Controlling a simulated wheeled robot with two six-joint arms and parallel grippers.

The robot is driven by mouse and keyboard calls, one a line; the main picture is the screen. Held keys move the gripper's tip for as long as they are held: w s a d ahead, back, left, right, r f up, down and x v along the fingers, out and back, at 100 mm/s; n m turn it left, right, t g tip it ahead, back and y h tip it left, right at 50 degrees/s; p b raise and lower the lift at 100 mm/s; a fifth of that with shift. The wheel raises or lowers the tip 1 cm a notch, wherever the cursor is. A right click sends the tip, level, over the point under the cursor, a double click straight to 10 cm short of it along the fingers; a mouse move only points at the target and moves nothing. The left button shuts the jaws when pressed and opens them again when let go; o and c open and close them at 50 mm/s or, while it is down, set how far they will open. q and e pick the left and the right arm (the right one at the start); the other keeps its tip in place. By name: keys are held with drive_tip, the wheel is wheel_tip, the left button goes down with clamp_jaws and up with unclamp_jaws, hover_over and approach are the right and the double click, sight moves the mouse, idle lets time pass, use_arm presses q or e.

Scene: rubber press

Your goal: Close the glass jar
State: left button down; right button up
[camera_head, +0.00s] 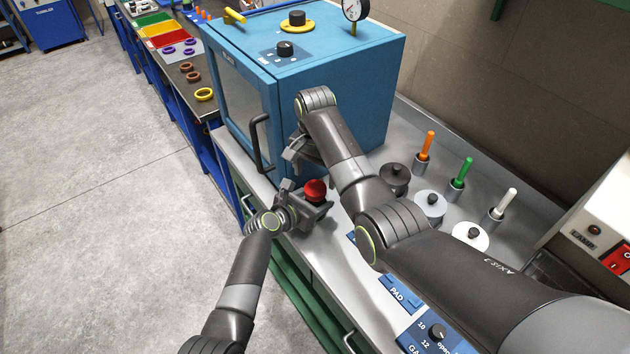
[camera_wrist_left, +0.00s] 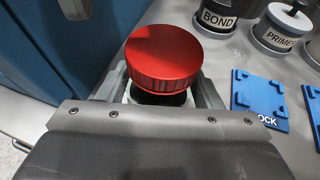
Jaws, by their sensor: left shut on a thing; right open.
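A red ribbed lid (camera_head: 315,190) shows at my left gripper (camera_head: 309,208), on the counter in front of the blue cabinet. In the left wrist view the red lid (camera_wrist_left: 163,55) is large and flat-topped. Under it a dark band and a pale part of what looks like the jar (camera_wrist_left: 158,98) show between the fingers. My left gripper is shut on the jar. Most of the jar's body is hidden, and I cannot tell how tightly the lid sits. My right gripper (camera_head: 297,152) is open, above and behind the lid, near the cabinet door.
The blue cabinet (camera_head: 330,85) with a dark door handle (camera_head: 258,143) stands close behind. To the right are lidded tins (camera_head: 394,177) and orange, green and white handled tools (camera_head: 426,145). A blue pad (camera_wrist_left: 259,98) lies right of the jar.

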wheel_tip(320, 180, up, 8)
idle(0.4)
use_arm(q)
drive_tip(key=shift+c, duration=1.6)
unclamp_jaws()
drive_tip(key=shift+a, duration=0.1)
drive_tip(key=v, duration=1.7)
use_arm(e)
drive_tip(key=shift+f, duration=0.25)
use_arm(q)
drive_tip(key=shift+s+a, duration=0.1)
